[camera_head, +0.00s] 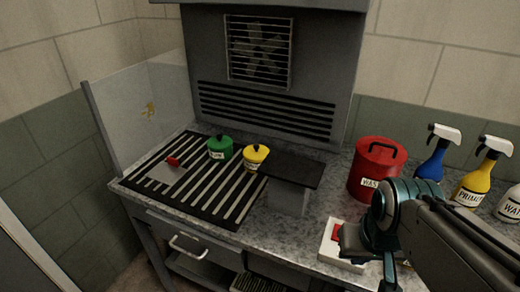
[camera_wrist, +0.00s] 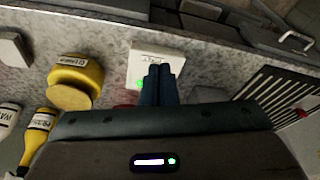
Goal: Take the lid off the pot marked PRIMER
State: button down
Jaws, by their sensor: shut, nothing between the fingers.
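A green pot (camera_head: 220,148) with a dark lid knob and a small label stands on the slatted grate. A yellow pot (camera_head: 256,157), also knobbed and labelled, stands to its right. I cannot read either label surely, so I cannot tell which is marked PRIMER. Both appear lidded. My gripper (camera_head: 352,240) is at the front right, well away from both pots, over or beside a white box (camera_head: 331,250) with a red part. In the wrist view my gripper (camera_wrist: 162,72) is shut and empty, its fingertips in front of the white box (camera_wrist: 150,52).
A black-topped block (camera_head: 290,172) stands right of the pots. A red lidded bin (camera_head: 372,172) and spray bottles (camera_head: 470,184) stand at the right. The wrist view shows a yellow container (camera_wrist: 82,76) near the gripper. A clear panel (camera_head: 145,110) borders the grate's left.

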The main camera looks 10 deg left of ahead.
aim_at(255, 153)
jog(key=u, duration=0.5)
jog(key=k, duration=0.65)
jog(key=u, duration=1.1)
jog(key=i, duration=0.65)
jog(key=u, duration=0.55)
jog(key=i, duration=0.8)
jog(key=z, duration=0.95)
jog(key=i, duration=0.65)
jog(key=z, duration=0.7)
